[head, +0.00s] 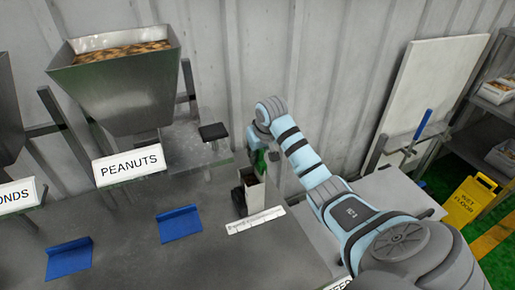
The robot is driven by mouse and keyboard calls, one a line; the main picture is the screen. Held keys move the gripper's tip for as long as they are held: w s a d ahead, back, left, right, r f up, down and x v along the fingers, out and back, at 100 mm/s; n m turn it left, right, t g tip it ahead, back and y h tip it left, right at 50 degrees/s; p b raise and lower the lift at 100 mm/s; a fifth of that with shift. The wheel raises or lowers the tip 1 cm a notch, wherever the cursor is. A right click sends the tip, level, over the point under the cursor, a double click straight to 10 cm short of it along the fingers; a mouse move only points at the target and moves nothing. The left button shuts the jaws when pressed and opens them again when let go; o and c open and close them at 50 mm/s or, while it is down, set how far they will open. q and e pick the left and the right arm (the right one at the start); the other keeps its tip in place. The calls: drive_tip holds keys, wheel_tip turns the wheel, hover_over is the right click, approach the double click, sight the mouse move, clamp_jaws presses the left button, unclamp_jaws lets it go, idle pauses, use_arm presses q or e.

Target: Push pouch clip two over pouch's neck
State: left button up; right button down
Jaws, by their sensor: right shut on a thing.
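My right arm comes in from the lower right and bends over to my right gripper (256,158), which is small and partly hidden behind its own wrist. It is shut on a small green piece (262,163), which looks like a clip. The green piece is just above a narrow upright pouch (266,197) with a pale side and dark opening, standing on the grey bench. I cannot tell whether the piece touches the pouch's neck. My left gripper is out of view.
A metal hopper (125,92) stands behind a PEANUTS sign (129,165). Two blue folded pieces (180,223) (69,258) lie on the bench (130,225). A white label strip (255,221) is in front of the pouch. A yellow wet-floor sign (470,202) stands at right.

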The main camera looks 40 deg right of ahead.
sight(261, 150)
drive_tip(key=shift+f, duration=0.3)
drive_tip(key=shift+s, duration=0.1)
drive_tip(key=c, duration=1.4)
unclamp_jaws()
drive_tip(key=shift+o, duration=0.2)
drive_tip(key=shift+r, duration=0.1)
drive_tip(key=v, duration=0.7)
drive_tip(key=shift+s+r, duration=0.1)
drive_tip(key=shift+r, duration=0.05)
drive_tip(key=shift+a, duration=0.1)
